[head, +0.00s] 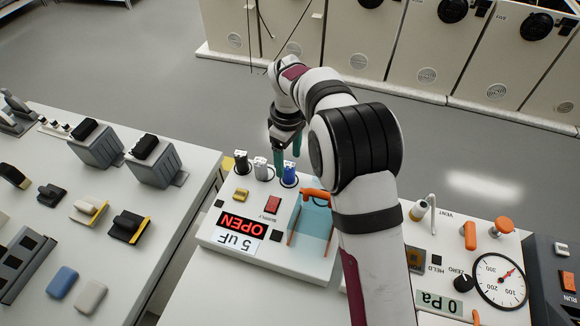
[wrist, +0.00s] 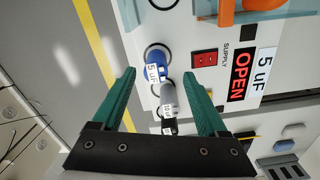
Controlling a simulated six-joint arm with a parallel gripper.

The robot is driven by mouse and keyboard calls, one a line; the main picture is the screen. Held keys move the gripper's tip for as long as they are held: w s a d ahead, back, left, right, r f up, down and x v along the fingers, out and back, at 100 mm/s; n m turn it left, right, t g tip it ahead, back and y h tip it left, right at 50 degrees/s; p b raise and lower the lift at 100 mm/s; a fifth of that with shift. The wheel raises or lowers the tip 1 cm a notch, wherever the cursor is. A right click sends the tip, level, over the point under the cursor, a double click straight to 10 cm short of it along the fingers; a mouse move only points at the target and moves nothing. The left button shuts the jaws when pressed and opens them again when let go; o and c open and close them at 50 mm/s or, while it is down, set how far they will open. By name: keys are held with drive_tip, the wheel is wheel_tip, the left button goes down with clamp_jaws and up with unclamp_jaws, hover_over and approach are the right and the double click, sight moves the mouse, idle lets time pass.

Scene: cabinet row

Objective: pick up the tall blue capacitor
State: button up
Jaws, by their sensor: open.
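The blue capacitor (head: 289,174) stands in a round socket at the back of the white test panel (head: 228,262), at the right end of a row of three. In the wrist view the blue capacitor (wrist: 155,72) carries a "5 uF" label. A grey capacitor (head: 261,169) and a black one (head: 241,161) stand left of it. My gripper (head: 288,154) is open, its teal fingers pointing down above the row. In the wrist view my gripper (wrist: 160,76) has the blue capacitor's image between its fingertips; I cannot tell the remaining height. Nothing is held.
The panel has a red supply switch (head: 272,204), an "OPEN" display (head: 243,224), a "5 uF" plate (head: 237,242) and a clear cover with an orange handle (head: 316,194). A gauge (head: 500,280) stands at the right. Grey blocks (head: 98,148) stand on the left table.

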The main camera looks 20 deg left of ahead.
sight(289, 172)
drive_tip(key=f, duration=0.6)
drive_tip(key=shift+w+f, duration=0.2)
drive_tip(key=shift+w, duration=0.1)
clamp_jaws()
